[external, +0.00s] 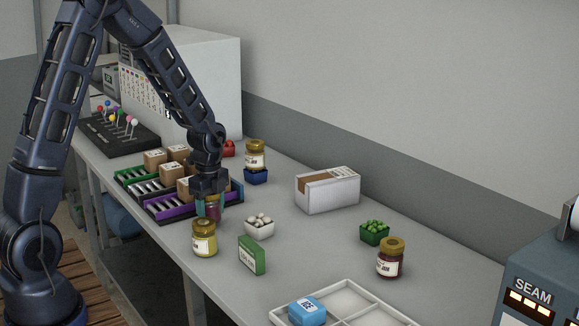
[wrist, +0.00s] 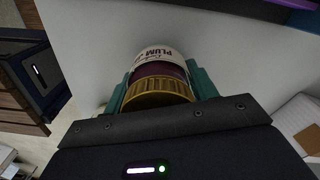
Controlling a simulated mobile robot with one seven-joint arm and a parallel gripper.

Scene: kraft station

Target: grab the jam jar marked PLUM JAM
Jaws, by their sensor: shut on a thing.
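My gripper (external: 209,206) points down near the table's front edge, beside the purple tray. Its teal fingers are shut on a dark jam jar (external: 213,211). In the wrist view the jar (wrist: 158,68) sits between the fingers, its gold lid towards me and "PLUM" readable on its white label. My fingers (wrist: 160,88) are on both sides of it. I cannot tell whether the jar touches the table. Most of it is hidden by my gripper in the external view.
A yellow jam jar (external: 204,240) stands close in front. A white egg bowl (external: 259,229) and green box (external: 251,255) are to the right. A dark red jar (external: 390,260) stands farther right, near a divided tray (external: 345,288).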

